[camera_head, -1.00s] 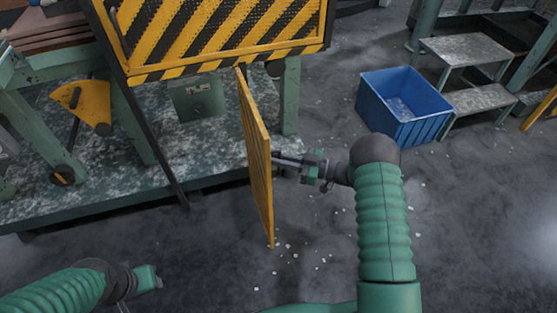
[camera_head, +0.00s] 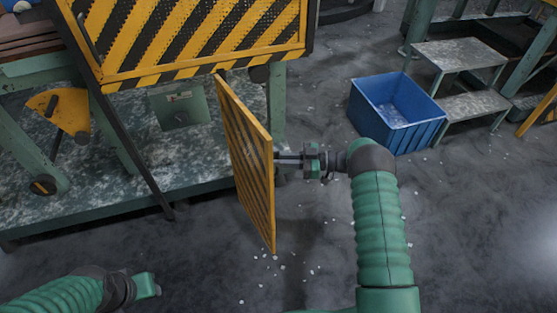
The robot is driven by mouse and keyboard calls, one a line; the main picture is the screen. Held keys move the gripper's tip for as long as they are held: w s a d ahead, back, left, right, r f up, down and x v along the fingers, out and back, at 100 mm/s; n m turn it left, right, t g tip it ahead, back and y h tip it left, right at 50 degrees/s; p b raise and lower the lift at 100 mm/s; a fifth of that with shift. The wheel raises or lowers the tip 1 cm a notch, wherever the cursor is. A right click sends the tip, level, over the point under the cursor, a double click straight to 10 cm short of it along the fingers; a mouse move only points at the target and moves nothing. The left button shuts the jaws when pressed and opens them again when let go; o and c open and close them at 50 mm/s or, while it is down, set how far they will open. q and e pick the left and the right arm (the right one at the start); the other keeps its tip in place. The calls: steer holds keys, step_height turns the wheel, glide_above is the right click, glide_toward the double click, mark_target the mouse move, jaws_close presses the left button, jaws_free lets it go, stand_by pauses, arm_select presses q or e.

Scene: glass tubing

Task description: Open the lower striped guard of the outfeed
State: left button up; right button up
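The lower striped guard (camera_head: 249,165) is a yellow panel with black stripes. It stands swung out from the machine frame, below the upper striped guard (camera_head: 190,35), and its face shows at a steep angle. My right gripper (camera_head: 277,157) is at the guard's right side, its fingers pointing left and their tips at the panel's near edge. I cannot tell whether the fingers are closed on it or only touching it. My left gripper (camera_head: 150,285) is low at the left, away from the guard, with nothing visible in it; its finger opening is not clear.
A blue bin (camera_head: 398,112) stands on the floor to the right, beside metal steps (camera_head: 462,75). The machine's speckled lower deck (camera_head: 110,165) and a grey-green box (camera_head: 180,105) lie behind the guard. Open floor with small white bits surrounds the guard's lower end.

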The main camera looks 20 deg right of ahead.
steer(key=o, duration=0.4)
steer(key=shift+w+a, duration=0.1)
steer(key=shift+w, duration=0.05)
steer(key=shift+c, duration=0.2)
steer(key=v, duration=1.7)
steer(key=shift+p, duration=0.4)
